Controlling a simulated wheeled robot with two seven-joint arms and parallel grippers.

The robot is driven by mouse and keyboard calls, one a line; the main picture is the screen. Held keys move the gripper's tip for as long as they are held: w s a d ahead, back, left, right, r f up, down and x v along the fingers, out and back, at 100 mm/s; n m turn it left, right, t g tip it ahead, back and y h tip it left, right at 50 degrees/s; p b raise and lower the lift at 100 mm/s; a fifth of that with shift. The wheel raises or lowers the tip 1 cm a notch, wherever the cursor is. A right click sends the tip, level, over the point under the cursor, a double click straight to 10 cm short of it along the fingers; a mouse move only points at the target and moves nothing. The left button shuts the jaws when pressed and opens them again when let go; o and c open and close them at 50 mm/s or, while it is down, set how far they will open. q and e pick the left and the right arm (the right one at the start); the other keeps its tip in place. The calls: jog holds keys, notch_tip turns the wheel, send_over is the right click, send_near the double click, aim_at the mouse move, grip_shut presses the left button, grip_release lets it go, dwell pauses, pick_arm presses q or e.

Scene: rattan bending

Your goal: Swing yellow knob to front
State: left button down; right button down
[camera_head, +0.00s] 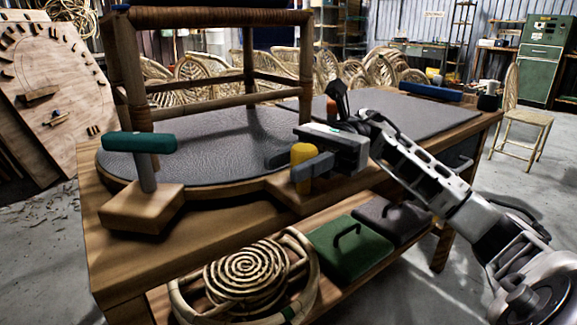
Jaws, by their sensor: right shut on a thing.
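The yellow knob (303,166) is a short upright cylinder near the front edge of the round turntable (225,145), above a wooden arm that juts out from it. My right gripper (302,168) comes in from the right and is shut on the yellow knob, with its dark fingers around it. A rattan stool frame (220,17) stands on the grey turntable top. My left gripper is not in view.
A green T-handle (140,142) on a wooden block stands at the bench's front left. A green lidded box (349,248) and a rattan coil (246,272) sit on the lower shelf. A grey mat (420,110) lies on the bench's right, and a chair (527,115) stands beyond.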

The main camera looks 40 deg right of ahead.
jog(key=c, duration=1)
grip_release()
jog(key=shift+o, duration=0.2)
jog(key=w+d+p, duration=0.1)
jog(key=d, duration=1.1)
jog(key=shift+w, duration=0.15)
